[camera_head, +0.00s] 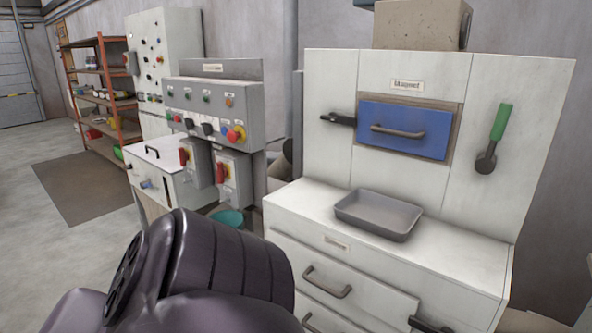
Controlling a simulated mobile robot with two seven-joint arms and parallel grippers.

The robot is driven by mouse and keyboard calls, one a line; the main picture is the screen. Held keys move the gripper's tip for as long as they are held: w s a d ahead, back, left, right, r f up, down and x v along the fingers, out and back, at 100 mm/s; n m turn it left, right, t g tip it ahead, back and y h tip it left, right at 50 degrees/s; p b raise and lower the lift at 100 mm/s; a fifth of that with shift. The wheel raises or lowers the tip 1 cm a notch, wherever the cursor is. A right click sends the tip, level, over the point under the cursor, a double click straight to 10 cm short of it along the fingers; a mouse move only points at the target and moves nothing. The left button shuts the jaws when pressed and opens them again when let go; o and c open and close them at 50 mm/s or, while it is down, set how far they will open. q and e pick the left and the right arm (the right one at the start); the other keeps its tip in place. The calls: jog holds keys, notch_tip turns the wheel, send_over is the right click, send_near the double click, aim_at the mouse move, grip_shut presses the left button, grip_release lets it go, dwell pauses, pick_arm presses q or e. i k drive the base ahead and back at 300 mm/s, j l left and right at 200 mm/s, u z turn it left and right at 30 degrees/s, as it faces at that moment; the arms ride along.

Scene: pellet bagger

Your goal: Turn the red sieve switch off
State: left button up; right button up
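Two grey switch boxes, each with a red rotary handle, hang below a grey control panel (212,112) left of centre. The left red switch (184,157) and the right red switch (221,172) both show from an angle. Their labels are too small to read, so I cannot tell which is the sieve switch or its on or off position. A dark purple part of my arm fills the bottom left, in front of and below the boxes. Neither gripper shows.
A white cabinet (485,255) with drawers, a grey tray (378,213) and a blue magnet drawer (404,130) stands at right. A green-handled tool (494,138) hangs on it. A white cabinet (165,170) and shelves (98,73) stand at left. Open floor (60,245) lies at left.

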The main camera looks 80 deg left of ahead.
aim_at(222, 172)
jog(key=u, duration=3.05)
jog(key=i+j+z, duration=0.1)
jog(key=z, duration=0.45)
jog(key=i+j+z, duration=0.15)
jog(key=j+z, duration=0.15)
jog(key=j, duration=0.25)
jog(key=i+j+z, duration=0.1)
jog(key=j, duration=0.2)
jog(key=i+j, duration=0.15)
jog(key=j, duration=0.25)
jog(key=i+j+z, duration=0.1)
jog(key=j, duration=0.3)
jog(key=i+j+z, duration=0.1)
jog(key=j, duration=0.35)
jog(key=i+j, duration=0.15)
jog(key=j, duration=0.25)
